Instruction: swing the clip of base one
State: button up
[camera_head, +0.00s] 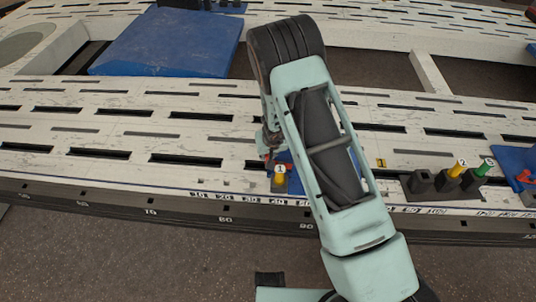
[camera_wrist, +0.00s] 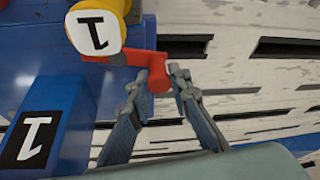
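Base one is a blue block (camera_wrist: 40,105) with a white "1" on a black label, at the left of the wrist view. A yellow peg (camera_wrist: 133,14) with a round "1" cap stands on it; the peg also shows in the head view (camera_head: 279,184). The red clip (camera_wrist: 135,57) reaches from beside the peg to the right, with its rounded end low. My gripper (camera_wrist: 159,76) has its fingertips close together on either side of that end and seems to touch it. In the head view my arm hides most of the base.
A dark block with yellow peg "2" (camera_head: 457,170) and green peg "3" (camera_head: 485,167) stands to the right. Another blue base (camera_head: 515,165) with a red part is at the right edge. A large blue slab (camera_head: 165,42) lies behind. The white slotted beam (camera_head: 60,130) is clear at left.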

grip_shut()
